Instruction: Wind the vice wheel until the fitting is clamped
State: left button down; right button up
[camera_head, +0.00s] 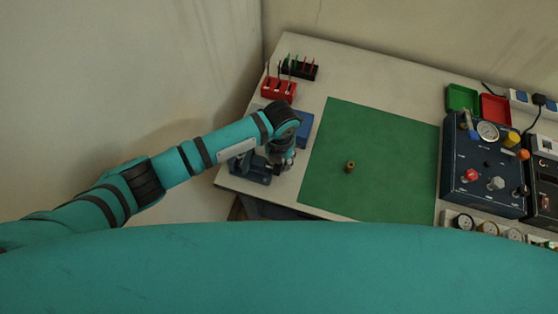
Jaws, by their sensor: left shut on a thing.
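The vice (251,172) is a dark blue-grey block at the front left of the bench, partly hidden under my left arm. My left gripper (279,160) points down at the right side of the vice. It is shut on what seems to be the vice wheel, which the gripper and wrist hide almost wholly. Whether a fitting sits between the vice jaws cannot be seen. A small brass fitting (349,166) stands on the green mat (385,140), apart from the gripper. My right gripper is out of view.
A red rack (278,88) and a black rack (299,68) hold tools at the back left. A blue block or tray (305,125) lies beside my wrist. A blue control panel (484,165) with a gauge stands at right. Most of the mat is clear.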

pick_arm(q)
jog(key=shift+s+d+f+g+b, duration=0.15)
jog(key=shift+f+g+b, duration=0.15)
jog(key=shift+g, duration=0.2)
jog(key=shift+w+d+f+g+b, duration=0.15)
jog(key=shift+g+b, duration=0.15)
jog(key=shift+g, duration=0.2)
jog(key=shift+s, duration=0.2)
jog(key=c, duration=1.5)
grip_release()
jog(key=shift+w+d+y, duration=0.1)
jog(key=shift+d+y, duration=0.05)
jog(key=shift+y, duration=0.15)
jog(key=shift+w+r, duration=0.25)
jog(key=shift+r, duration=0.4)
jog(key=r, duration=0.3)
jog(key=w+r, duration=0.1)
jog(key=r, duration=0.6)
jog(key=shift+w+d+r, duration=0.2)
jog(key=shift+w+r, duration=0.1)
